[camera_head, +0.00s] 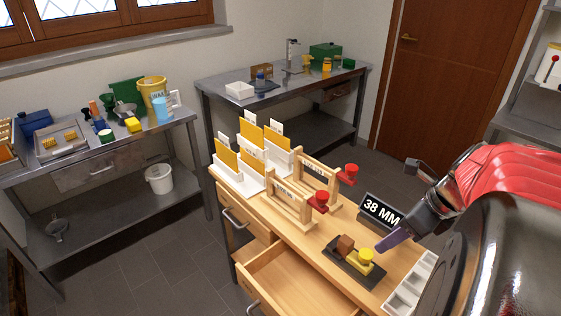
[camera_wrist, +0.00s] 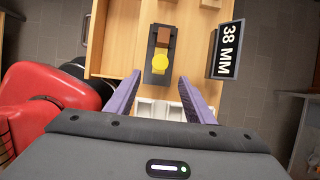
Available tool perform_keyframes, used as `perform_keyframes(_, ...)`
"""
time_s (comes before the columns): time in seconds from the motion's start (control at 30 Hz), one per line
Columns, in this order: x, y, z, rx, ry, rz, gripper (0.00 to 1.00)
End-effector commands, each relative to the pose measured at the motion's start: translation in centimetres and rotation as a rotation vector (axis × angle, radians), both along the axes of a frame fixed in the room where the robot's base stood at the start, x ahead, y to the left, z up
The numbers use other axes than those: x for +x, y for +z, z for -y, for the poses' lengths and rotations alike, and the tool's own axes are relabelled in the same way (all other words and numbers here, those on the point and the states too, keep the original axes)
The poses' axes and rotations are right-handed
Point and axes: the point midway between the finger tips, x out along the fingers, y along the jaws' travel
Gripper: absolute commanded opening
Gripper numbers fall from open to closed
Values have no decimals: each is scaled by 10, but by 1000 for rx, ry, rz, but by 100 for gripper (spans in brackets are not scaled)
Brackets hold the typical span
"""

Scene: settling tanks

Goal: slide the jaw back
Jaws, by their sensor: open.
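A small dark gauge base (camera_head: 342,264) lies on the wooden bench top. On it are a brown block (camera_head: 345,245) and a yellow jaw with a round knob (camera_head: 364,258), with a small gap between them. In the wrist view the yellow jaw (camera_wrist: 159,64) is nearer my gripper and the brown block (camera_wrist: 164,36) is beyond it. A sign reading "38 MM" (camera_head: 381,212) stands beside the base. My gripper (camera_wrist: 149,98) is open and empty, its purple fingers pointing towards the yellow jaw. In the head view the fingers (camera_head: 393,241) are just right of the jaw, apparently not touching it.
A white compartment tray (camera_head: 409,287) sits at the bench's right edge. Two wooden frames with red knobs (camera_head: 305,190) and a white rack with yellow cards (camera_head: 250,158) stand farther back. A front drawer (camera_head: 290,280) is pulled open. Steel tables line the walls.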

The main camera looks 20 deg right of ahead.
Motion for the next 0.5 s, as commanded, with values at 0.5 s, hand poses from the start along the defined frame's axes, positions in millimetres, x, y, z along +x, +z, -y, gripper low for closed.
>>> perform_keyframes(0.5, 29, -75, -11, 4, 1, -2, 48)
